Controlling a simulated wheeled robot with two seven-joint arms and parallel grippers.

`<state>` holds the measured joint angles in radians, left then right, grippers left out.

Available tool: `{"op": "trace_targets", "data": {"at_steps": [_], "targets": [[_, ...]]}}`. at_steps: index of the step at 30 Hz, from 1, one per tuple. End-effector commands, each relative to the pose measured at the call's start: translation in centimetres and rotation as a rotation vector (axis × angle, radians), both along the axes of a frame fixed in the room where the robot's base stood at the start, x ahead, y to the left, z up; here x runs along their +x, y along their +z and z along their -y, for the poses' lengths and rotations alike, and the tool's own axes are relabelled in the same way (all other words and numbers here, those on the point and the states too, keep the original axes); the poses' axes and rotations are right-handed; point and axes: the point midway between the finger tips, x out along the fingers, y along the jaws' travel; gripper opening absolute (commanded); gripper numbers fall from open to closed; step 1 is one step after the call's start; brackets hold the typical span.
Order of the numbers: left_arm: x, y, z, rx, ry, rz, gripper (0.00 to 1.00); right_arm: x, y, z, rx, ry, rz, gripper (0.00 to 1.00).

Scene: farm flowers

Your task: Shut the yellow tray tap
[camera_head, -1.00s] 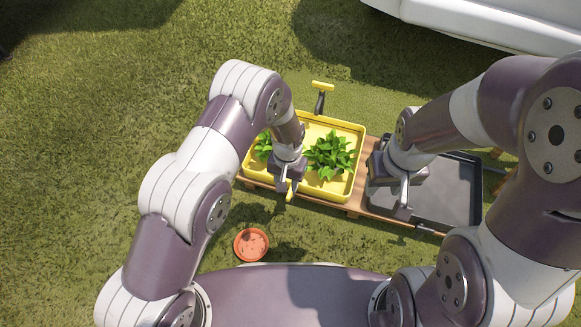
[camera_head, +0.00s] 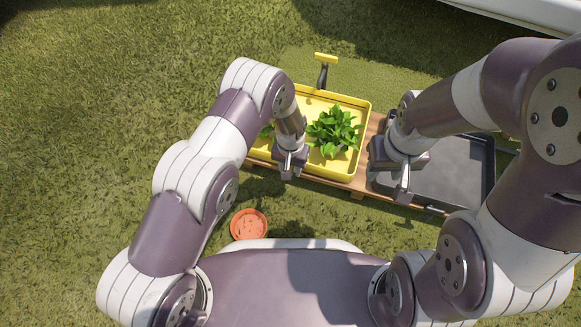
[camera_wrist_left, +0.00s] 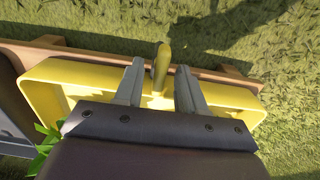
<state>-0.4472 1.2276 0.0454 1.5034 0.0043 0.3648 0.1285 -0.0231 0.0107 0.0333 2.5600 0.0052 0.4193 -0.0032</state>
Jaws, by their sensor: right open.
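The yellow tray (camera_head: 352,106) stands on a wooden bench and holds leafy green plants. Its yellow tap handle (camera_wrist_left: 161,66) sticks up at the tray's edge in the left wrist view, beside the wooden board. My left gripper (camera_head: 291,172) is at the tray's near side in the head view, where it hides the tap. In the left wrist view my left gripper's two fingers are apart, one on each side of the handle, with gaps visible. My right gripper (camera_head: 403,188) is open and empty over the black tray's left part.
A black tray (camera_head: 488,170) stands to the right on the same wooden bench (camera_head: 340,183). A yellow-topped dark handle (camera_head: 325,59) rises behind the yellow tray. An orange pot (camera_head: 249,224) sits on the grass near my base. Grass at the left is clear.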

Motion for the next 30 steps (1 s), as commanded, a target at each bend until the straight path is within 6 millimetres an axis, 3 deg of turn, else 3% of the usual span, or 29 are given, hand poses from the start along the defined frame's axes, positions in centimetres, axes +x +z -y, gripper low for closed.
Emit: {"op": "trace_targets", "data": {"at_steps": [2,6,20,30], "targets": [[0.0,0.1,0.0,0.0,0.0,0.0,0.39,0.0,0.1,0.0,0.0,0.0,0.0,0.43],[0.0,0.1,0.0,0.0,0.0,0.0,0.0,0.0,0.1,0.0,0.0,0.0,0.0,0.43],[0.0,0.3,0.0,0.001,-0.069,-0.001,0.0,0.0,0.8,0.0,0.0,0.0,0.0,0.43],[0.0,0.4,0.0,0.001,-0.337,0.0,0.0,0.0,2.9,0.0,0.0,0.0,0.0,0.43]]}}
